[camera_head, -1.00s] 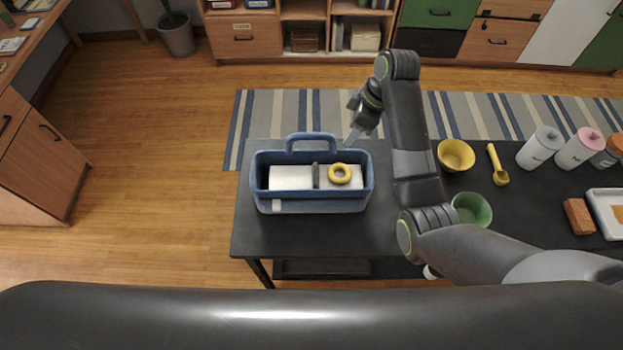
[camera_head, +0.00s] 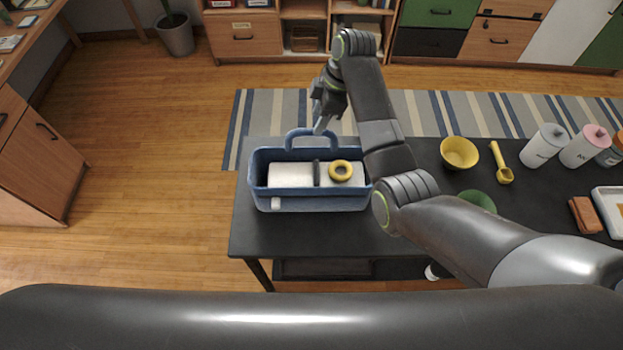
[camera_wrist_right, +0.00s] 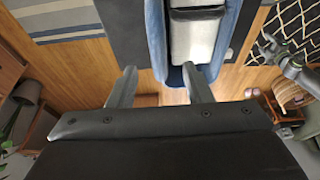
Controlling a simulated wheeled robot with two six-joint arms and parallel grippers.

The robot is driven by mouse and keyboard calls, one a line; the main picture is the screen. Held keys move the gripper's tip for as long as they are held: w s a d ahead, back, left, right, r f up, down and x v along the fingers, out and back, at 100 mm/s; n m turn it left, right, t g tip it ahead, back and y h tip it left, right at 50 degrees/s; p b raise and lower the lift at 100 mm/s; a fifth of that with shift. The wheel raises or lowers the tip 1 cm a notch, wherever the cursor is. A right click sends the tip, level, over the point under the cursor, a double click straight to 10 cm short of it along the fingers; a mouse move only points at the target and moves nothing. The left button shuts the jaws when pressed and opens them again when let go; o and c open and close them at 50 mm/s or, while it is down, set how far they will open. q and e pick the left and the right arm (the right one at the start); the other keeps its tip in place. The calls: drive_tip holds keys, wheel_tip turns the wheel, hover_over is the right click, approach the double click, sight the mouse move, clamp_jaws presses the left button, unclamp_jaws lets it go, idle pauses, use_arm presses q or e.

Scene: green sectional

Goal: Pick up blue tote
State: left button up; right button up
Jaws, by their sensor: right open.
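In the right wrist view the gripper (camera_wrist_right: 155,90) is open, and the tote (camera_wrist_right: 230,40) lies beyond and to the right of the fingers. One finger overlaps the tote's edge in that view. I cannot tell whether it touches.
The black table (camera_head: 290,238) also holds a yellow bowl (camera_head: 459,153), a partly hidden green bowl (camera_head: 478,201), a yellow scoop (camera_head: 501,165), a white canister (camera_head: 543,145), a pink-lidded canister (camera_head: 584,146) and a brown block (camera_head: 584,214). Open floor lies to the left.

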sight(312, 129)
drive_tip(key=x, duration=0.3)
drive_tip(key=shift+p+x, duration=0.85)
drive_tip(key=shift+x, duration=1.35)
drive_tip(key=shift+w+a+f, duration=0.1)
drive_tip(key=shift+a+f, duration=0.1)
drive_tip(key=shift+f, duration=0.2)
drive_tip(key=shift+f, duration=0.25)
clamp_jaws()
drive_tip(key=shift+r, duration=0.15)
